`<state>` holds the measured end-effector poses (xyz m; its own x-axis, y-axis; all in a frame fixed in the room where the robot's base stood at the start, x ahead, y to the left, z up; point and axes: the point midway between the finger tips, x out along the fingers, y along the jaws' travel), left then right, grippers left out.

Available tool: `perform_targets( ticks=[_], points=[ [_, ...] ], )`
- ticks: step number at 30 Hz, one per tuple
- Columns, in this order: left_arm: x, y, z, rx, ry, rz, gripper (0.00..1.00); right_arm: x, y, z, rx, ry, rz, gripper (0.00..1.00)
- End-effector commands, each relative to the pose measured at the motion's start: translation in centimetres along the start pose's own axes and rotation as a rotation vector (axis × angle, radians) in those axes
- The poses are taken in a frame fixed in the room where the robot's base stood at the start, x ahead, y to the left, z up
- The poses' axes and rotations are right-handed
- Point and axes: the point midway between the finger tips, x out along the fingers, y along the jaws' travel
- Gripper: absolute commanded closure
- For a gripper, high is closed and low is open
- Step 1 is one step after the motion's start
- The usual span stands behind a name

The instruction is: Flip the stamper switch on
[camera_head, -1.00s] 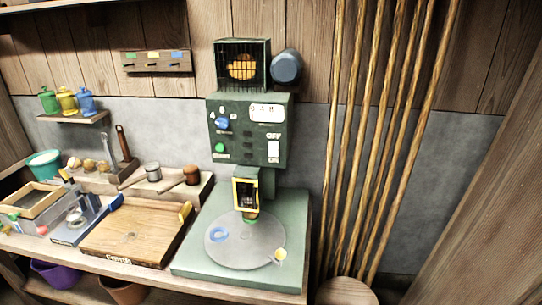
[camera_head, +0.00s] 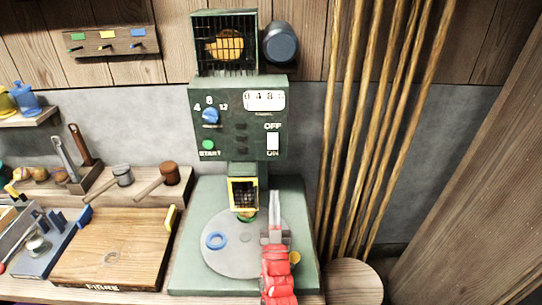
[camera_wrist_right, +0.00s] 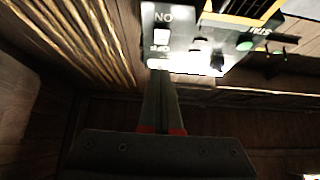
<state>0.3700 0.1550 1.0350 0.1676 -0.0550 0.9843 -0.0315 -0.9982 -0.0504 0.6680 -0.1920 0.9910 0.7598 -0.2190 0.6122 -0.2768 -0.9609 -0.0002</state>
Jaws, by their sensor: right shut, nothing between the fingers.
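The green stamper (camera_head: 220,118) stands at the back of the bench. Its panel carries a white switch (camera_head: 272,141) between an OFF label above and an ON label below; I cannot tell which way it is set. The switch also shows, upside down, in the right wrist view (camera_wrist_right: 161,36). My right gripper (camera_head: 274,194), on a red and grey wrist, is in front of the stamper, below the switch and apart from it. It is shut and empty; in the right wrist view its fingertips (camera_wrist_right: 160,72) point toward the panel. My left gripper is out of view.
The blue knob (camera_head: 211,116) and green start button (camera_head: 208,145) are left of the switch. A yellow-framed guard (camera_head: 243,194) and round plate (camera_head: 222,261) with a blue ring (camera_head: 216,240) lie below. Tall wooden poles (camera_head: 385,120) stand at right.

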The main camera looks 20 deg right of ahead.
Motion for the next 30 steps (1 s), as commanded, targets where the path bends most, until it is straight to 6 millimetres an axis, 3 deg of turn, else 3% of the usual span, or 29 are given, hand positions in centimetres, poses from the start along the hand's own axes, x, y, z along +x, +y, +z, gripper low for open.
perform_targets(
  ticks=[11, 25, 30],
  points=[
    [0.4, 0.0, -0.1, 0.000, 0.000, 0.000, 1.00, 1.0, 0.0, -0.2, 0.001, 0.002, 0.001, 1.00],
    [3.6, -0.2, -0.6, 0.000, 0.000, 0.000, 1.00, 10.8, 0.0, -0.5, 0.001, 0.004, 0.000, 1.00],
    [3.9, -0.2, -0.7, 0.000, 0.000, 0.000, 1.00, 11.6, 0.0, 1.2, 0.000, 0.000, -0.001, 1.00]
  ],
)
